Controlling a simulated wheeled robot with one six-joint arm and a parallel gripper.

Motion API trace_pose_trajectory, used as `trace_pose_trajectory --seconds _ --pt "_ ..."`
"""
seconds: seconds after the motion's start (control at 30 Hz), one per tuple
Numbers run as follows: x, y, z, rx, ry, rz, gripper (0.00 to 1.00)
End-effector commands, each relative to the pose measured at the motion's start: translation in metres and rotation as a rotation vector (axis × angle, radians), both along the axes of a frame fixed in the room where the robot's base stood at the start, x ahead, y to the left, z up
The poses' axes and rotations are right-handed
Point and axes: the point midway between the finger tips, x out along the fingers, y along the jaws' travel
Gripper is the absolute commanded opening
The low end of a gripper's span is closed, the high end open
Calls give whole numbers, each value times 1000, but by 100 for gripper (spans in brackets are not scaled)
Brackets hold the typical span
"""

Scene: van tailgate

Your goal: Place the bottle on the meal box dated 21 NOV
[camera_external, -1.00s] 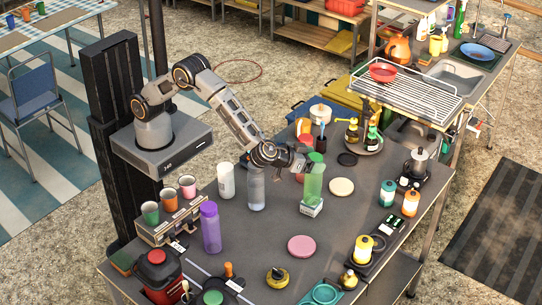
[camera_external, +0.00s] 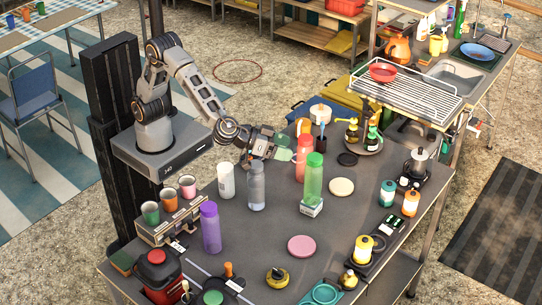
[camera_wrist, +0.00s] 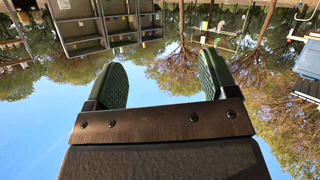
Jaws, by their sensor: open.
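A green bottle (camera_external: 314,182) stands upright on a small white box (camera_external: 311,209) in the middle of the table. The box's date is too small to read. My gripper (camera_external: 284,148) is to the left of and beyond the green bottle, apart from it. In the wrist view my gripper (camera_wrist: 161,82) has its two green fingers spread wide, with nothing between them. Other bottles stand nearby: a clear one (camera_external: 257,190), a pinkish red one (camera_external: 304,160) and a purple one (camera_external: 210,229).
A white container (camera_external: 226,181) stands left of the clear bottle. A cream disc (camera_external: 341,187) and a pink disc (camera_external: 301,246) lie flat on the dark table (camera_external: 262,232). A wire rack (camera_external: 407,88) is at the back right. Bare tabletop lies in front of the box.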

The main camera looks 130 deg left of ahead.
Motion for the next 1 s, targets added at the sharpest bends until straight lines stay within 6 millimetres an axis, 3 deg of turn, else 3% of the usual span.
trace_pose_trajectory --seconds 0.03,0.1,0.17,0.23,0.3,0.4,0.5,0.6,0.7,0.8,1.0 --pt "-5 -11 27 -27 -49 -122 79" --pt "-19 -33 52 -69 -74 -319 79" --pt "-41 -53 66 -104 -54 -483 79" --pt "-75 -73 72 -135 16 -647 79" --pt "-116 -87 67 -159 124 -770 79" --pt "-177 -91 50 -175 315 -868 79" --pt "-233 -84 30 -176 503 -887 79" --pt "-276 -71 14 -172 656 -859 79" --pt "-305 -59 3 -164 762 -819 79" --pt "-322 -51 -3 -160 822 -788 79" --pt "-329 -47 -5 -157 851 -772 79"
